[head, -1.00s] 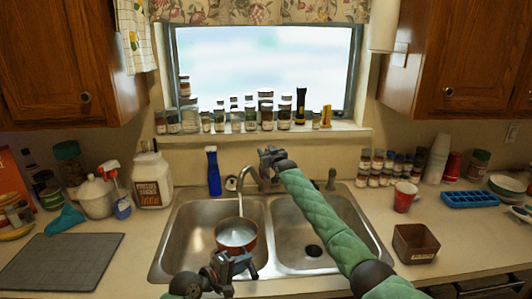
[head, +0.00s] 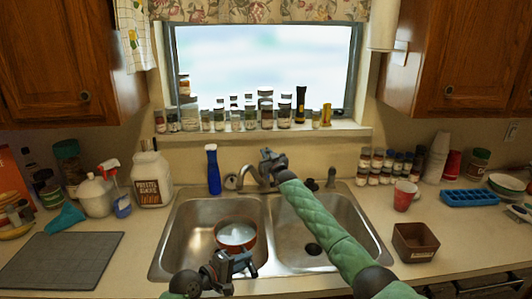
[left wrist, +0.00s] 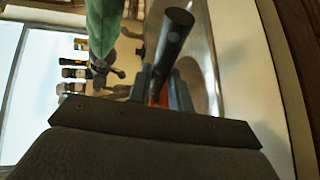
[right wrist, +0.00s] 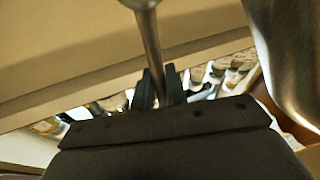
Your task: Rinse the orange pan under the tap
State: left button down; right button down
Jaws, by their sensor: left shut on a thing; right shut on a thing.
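The orange pan (head: 237,246) sits in or just above the left basin below the spout, with pale, whitish contents inside. My left gripper (head: 242,262) is shut on its dark handle, which also shows in the left wrist view (left wrist: 172,40). The metal tap (head: 246,172) stands behind the basins, its spout curving over the left one. No water stream shows from the spout now. My right gripper (head: 268,155) is shut on the tap's lever at the top; a metal rod lies between its fingers in the right wrist view (right wrist: 150,45). The fingers hide part of the lever.
The right basin (head: 297,238) is empty, with my right arm crossing over it. A blue bottle (head: 213,170) stands behind the left basin. A grey mat (head: 62,261) lies at the left.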

jog(key=shift+f, duration=0.15)
jog(key=c, duration=1.4)
grip_release()
jog(key=shift+s, duration=0.1)
jog(key=shift+d, duration=0.1)
jog(key=shift+s, duration=0.15)
jog(key=v, duration=1.1)
jog(key=shift+s+d+f, duration=0.15)
jog(key=shift+s+f, duration=0.1)
jog(key=shift+s, duration=0.05)
